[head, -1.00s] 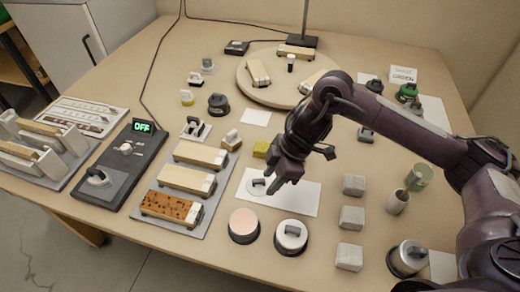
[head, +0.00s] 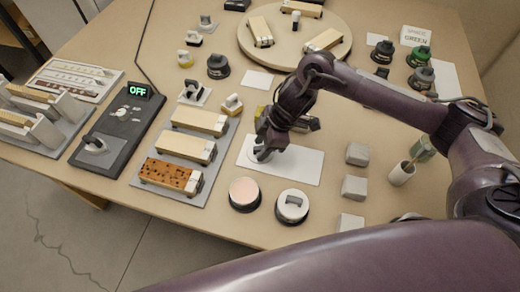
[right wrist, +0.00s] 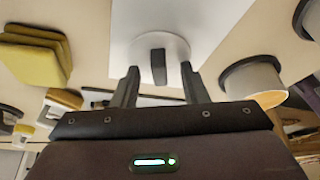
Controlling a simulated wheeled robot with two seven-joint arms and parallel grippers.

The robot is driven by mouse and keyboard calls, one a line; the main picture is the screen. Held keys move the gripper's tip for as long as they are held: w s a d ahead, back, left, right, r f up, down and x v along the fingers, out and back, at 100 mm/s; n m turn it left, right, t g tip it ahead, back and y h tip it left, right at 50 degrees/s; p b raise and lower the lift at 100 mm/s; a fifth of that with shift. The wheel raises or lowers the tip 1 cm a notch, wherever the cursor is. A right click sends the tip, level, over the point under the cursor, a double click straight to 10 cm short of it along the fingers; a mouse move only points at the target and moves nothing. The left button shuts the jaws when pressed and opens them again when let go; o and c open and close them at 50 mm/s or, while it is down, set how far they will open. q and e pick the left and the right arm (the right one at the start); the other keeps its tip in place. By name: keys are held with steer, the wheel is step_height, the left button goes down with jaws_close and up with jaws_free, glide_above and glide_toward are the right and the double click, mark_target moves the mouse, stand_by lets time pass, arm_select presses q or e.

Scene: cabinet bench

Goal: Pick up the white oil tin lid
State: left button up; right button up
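The white lid (head: 261,155) is a flat disc with a grey upright grip bar, lying on a white sheet (head: 300,167). In the right wrist view the lid (right wrist: 176,46) shows just beyond my fingertips, its bar between their lines. My right gripper (head: 265,147) points down at the lid and partly hides it in the head view. Its two fingers (right wrist: 160,68) are spread apart with nothing held between them; I cannot tell whether they touch the lid. My left gripper is not in view.
Grey blocks (head: 354,187) stand to the right. A grey tray (head: 207,170) with wooden-topped blocks lies left. A yellow block (right wrist: 35,55) is nearby.

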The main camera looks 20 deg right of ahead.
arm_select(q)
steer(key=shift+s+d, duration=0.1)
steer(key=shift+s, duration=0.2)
arm_select(e)
jaws_close()
steer(key=shift+r, duration=0.2)
